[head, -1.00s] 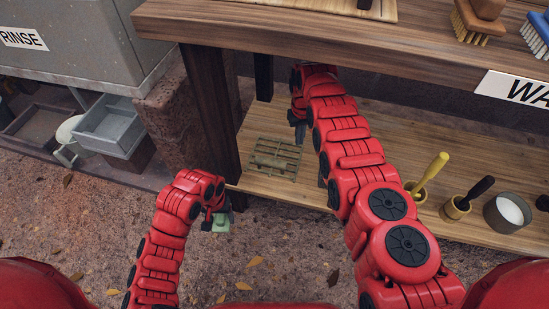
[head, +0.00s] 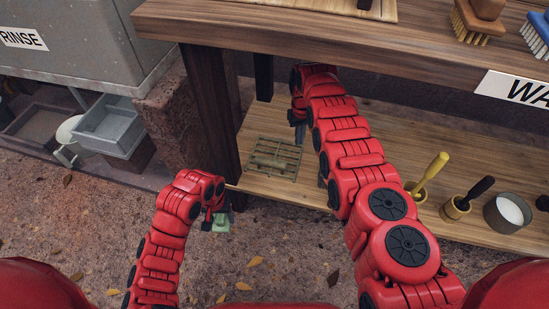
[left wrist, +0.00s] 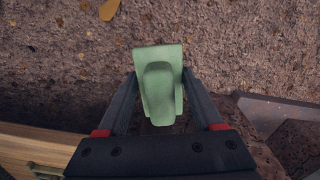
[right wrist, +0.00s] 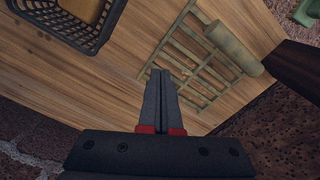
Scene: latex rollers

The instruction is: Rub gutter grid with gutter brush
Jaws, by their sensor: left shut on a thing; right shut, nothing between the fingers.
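The gutter grid (head: 262,172), a pale olive lattice of bars, lies on the lower wooden shelf near its left end. It also shows in the right wrist view (right wrist: 166,48), with a thick olive cylinder (right wrist: 233,48) lying across it. My left gripper (head: 214,217) is shut on a pale green block with a raised handle (left wrist: 158,85), seemingly the gutter brush, held off the shelf's front left corner. Its bristles are not visible. My right gripper (right wrist: 160,75) is shut and empty, above the shelf just right of the grid in the head view.
The upper tabletop (head: 330,32) overhangs the shelf, and a dark wooden leg (head: 208,110) stands left of the grid. A black basket (right wrist: 92,40) sits on the shelf. Pots with yellow (head: 430,176) and black (head: 468,195) handles stand right, beside a can of white liquid (head: 508,210).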

